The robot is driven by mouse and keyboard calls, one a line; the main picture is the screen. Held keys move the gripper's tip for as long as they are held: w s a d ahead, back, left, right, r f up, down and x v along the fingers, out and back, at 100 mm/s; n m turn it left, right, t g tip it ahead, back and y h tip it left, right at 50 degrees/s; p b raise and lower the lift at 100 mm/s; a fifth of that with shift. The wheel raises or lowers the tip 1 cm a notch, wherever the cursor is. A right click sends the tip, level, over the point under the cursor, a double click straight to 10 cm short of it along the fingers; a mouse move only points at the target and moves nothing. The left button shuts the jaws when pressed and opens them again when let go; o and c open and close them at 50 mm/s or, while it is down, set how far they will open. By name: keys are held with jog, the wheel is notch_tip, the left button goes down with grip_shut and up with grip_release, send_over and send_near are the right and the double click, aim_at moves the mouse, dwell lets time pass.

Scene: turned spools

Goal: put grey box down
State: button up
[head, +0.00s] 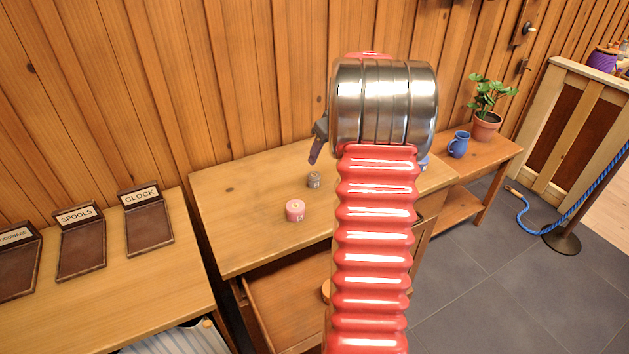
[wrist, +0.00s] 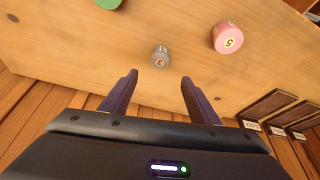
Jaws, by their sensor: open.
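The small grey piece (head: 314,180) stands on the wooden table (head: 240,190) near its back; it looks more like a short cylinder than a box. In the wrist view the grey piece (wrist: 161,57) shows a number and lies just beyond the tips of my gripper (wrist: 159,77). It is centred between the two dark fingers, and they do not touch it. My gripper is open and empty. In the head view most of my gripper is hidden behind my arm; one dark finger shows at its left.
A pink numbered cylinder (head: 295,211) stands nearby on the table. A green thing (wrist: 108,3) is at the wrist view's edge. A drawer (head: 285,300) is open at the table's front. Labelled brown trays (head: 148,225) stand at left; a blue mug (head: 459,144) and plant (head: 487,105) at right.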

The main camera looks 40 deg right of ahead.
aim_at(314, 175)
jog(key=x, duration=0.8)
jog(key=shift+f, duration=0.3)
jog(key=shift+w+f, duration=0.1)
jog(key=shift+x, duration=2.5)
jog(key=shift+d, duration=0.1)
jog(key=shift+c, duration=0.4)
jog(key=c, duration=1.2)
jog(key=shift+o, duration=0.2)
notch_tip(314, 175, up, 10)
